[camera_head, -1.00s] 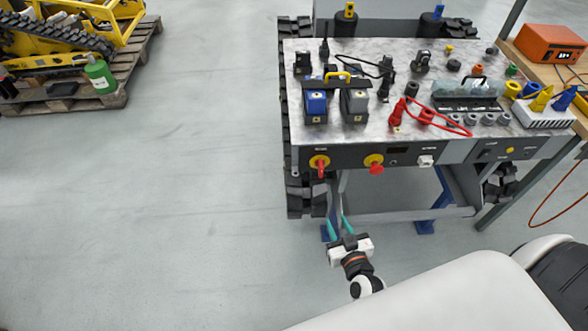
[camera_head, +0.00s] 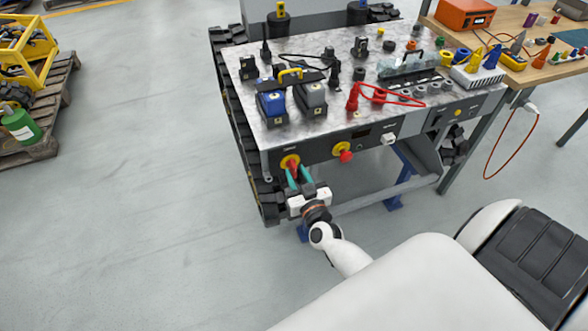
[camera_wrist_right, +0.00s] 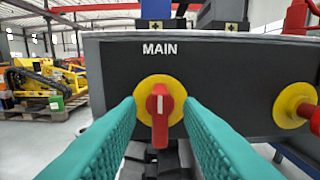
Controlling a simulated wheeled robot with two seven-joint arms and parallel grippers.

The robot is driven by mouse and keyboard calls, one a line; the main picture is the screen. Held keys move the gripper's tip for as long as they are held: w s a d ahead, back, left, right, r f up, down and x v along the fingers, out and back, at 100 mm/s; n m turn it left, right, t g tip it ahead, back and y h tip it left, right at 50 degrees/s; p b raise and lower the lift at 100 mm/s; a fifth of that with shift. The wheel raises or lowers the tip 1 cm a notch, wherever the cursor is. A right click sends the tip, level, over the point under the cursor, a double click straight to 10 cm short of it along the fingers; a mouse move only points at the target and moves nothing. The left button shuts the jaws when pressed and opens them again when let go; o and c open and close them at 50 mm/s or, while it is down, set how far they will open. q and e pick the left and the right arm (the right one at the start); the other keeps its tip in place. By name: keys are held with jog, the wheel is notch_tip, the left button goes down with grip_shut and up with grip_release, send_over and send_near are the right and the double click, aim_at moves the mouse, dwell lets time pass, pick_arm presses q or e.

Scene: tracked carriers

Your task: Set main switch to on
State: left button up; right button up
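The main switch (camera_head: 290,162) is a red rotary handle on a yellow round plate, on the carrier's dark front panel. In the right wrist view the main switch (camera_wrist_right: 160,112) sits under the label MAIN, its handle upright with a white mark near the top. My right gripper (camera_head: 298,177) is right in front of it, with teal fingers. In the right wrist view the fingers of my right gripper (camera_wrist_right: 160,120) are open on either side of the handle, with a gap on both sides. My left gripper is not in view.
A red button on a yellow ring (camera_head: 346,155) is on the same panel to the right; it also shows in the right wrist view (camera_wrist_right: 308,112). The carrier's top (camera_head: 330,125) holds battery blocks, cables and connectors. A wooden workbench (camera_head: 535,70) stands at right.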

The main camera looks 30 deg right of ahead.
jog(key=shift+x, duration=1.3)
grip_shut()
